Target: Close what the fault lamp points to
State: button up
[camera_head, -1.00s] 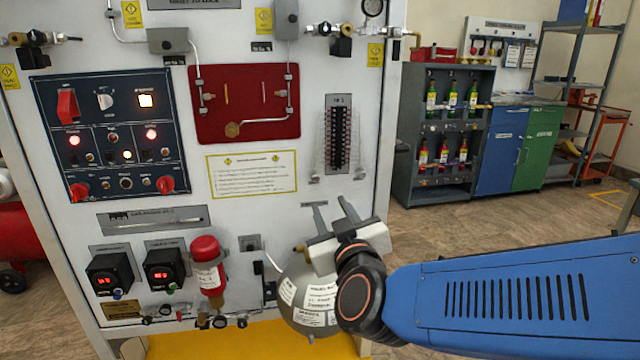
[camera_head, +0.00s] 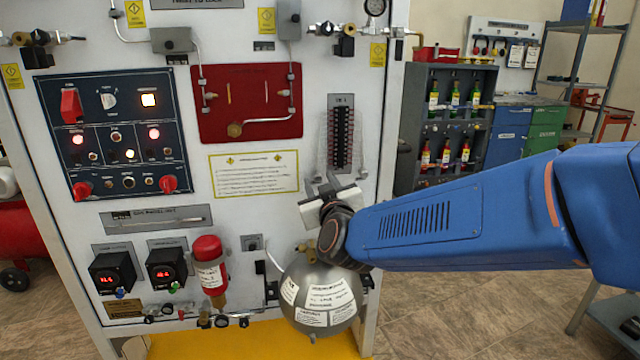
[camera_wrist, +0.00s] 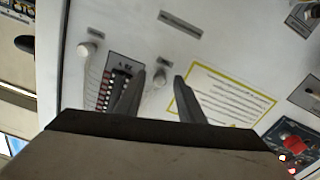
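The dark blue control panel (camera_head: 112,128) on the white board carries two lit red lamps, left (camera_head: 77,139) and right (camera_head: 154,132). My gripper (camera_head: 322,184) is in front of the board, just below the strip gauge (camera_head: 341,138).
A steel sphere (camera_head: 320,292) is below my gripper. A red cylinder (camera_head: 208,262) and two digital displays, left (camera_head: 112,273) and right (camera_head: 166,267), are at lower left. A red plate (camera_head: 250,100) with pipes is above a yellow-edged notice (camera_head: 254,174). A bottle rack (camera_head: 443,125) stands behind at right.

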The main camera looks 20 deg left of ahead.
jog(key=shift+c, duration=0.3)
grip_shut()
jog(key=shift+m, duration=0.4)
jog(key=m, duration=0.4)
jog(key=shift+m, duration=0.3)
jog(key=m, duration=0.5)
jog(key=shift+m, duration=0.3)
jog(key=m, duration=1.2)
jog(key=shift+m, duration=0.4)
